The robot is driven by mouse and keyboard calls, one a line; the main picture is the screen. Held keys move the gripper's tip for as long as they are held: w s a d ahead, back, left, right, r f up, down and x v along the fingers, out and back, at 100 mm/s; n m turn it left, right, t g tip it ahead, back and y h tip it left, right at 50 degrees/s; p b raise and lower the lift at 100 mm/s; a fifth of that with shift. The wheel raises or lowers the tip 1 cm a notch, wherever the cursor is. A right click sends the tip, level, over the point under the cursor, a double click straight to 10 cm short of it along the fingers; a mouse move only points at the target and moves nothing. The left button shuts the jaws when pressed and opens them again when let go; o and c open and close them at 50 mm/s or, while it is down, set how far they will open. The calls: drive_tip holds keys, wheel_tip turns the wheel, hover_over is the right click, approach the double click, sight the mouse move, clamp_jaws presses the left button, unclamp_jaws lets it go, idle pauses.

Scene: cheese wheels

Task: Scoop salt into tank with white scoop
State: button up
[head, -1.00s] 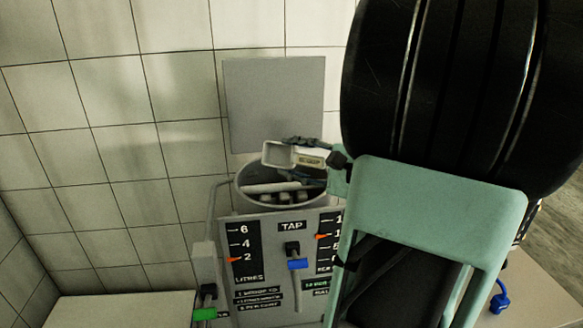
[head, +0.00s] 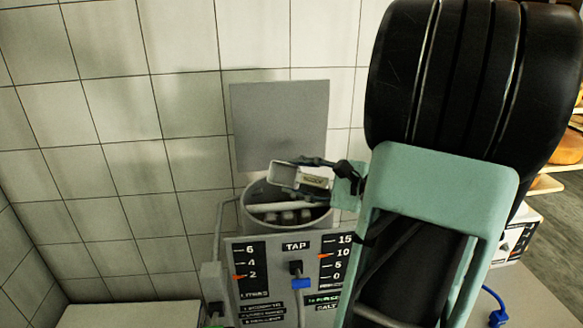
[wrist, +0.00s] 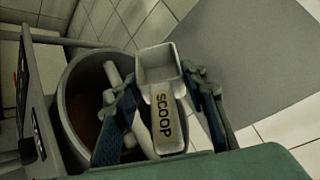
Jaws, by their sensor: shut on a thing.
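The white scoop (head: 284,174) is in my gripper (head: 328,178), above the open top of the tank (head: 254,222). In the wrist view, my gripper (wrist: 160,92) is shut on the scoop's handle (wrist: 164,122), labelled SCOOP, with a finger on either side. The scoop's bowl (wrist: 159,66) points away from my wrist. Its inside looks pale, and I cannot tell whether salt is in it. The round grey tank (wrist: 72,88) lies below and left there, with something brownish inside. A pale bar and several light blocks show at its mouth. No salt container is identifiable.
A front panel (head: 296,265) carries a TAP label, a blue tap handle (head: 301,283) and two scales; the orange pointers stand near 2 and 10. A grey plate (head: 280,124) is on the tiled wall behind. A pale surface (head: 130,314) is at lower left.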

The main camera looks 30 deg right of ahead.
drive_tip(key=shift+w+d+r+m+g+y+p, duration=0.25)
drive_tip(key=shift+m+p, duration=0.35)
drive_tip(key=shift+p, duration=1.05)
drive_tip(key=shift+s+r+m+g+y+p, duration=0.1)
drive_tip(key=shift+r+m+g+y+p, duration=0.3)
drive_tip(key=shift+p, duration=1.25)
drive_tip(key=p, duration=0.1)
drive_tip(key=m+p, duration=0.1)
drive_tip(key=p, duration=0.1)
drive_tip(key=m+g+p, duration=0.1)
drive_tip(key=p, duration=0.1)
drive_tip(key=shift+w+d+r+y, duration=0.1)
drive_tip(key=shift+w+d+y, duration=0.15)
drive_tip(key=shift+d, duration=0.05)
drive_tip(key=shift+w+d+f+m, duration=0.1)
drive_tip(key=shift+d+f+m, duration=0.1)
drive_tip(key=shift+m, duration=0.3)
drive_tip(key=shift+w+d+r+m+g+y, duration=0.15)
drive_tip(key=shift+m+g+y, duration=0.2)
drive_tip(key=shift+m, duration=0.25)
drive_tip(key=shift+w+d+m+g+y, duration=0.15)
drive_tip(key=shift+m+g+y, duration=0.2)
drive_tip(key=shift+m, duration=0.25)
drive_tip(key=shift+s, duration=0.2)
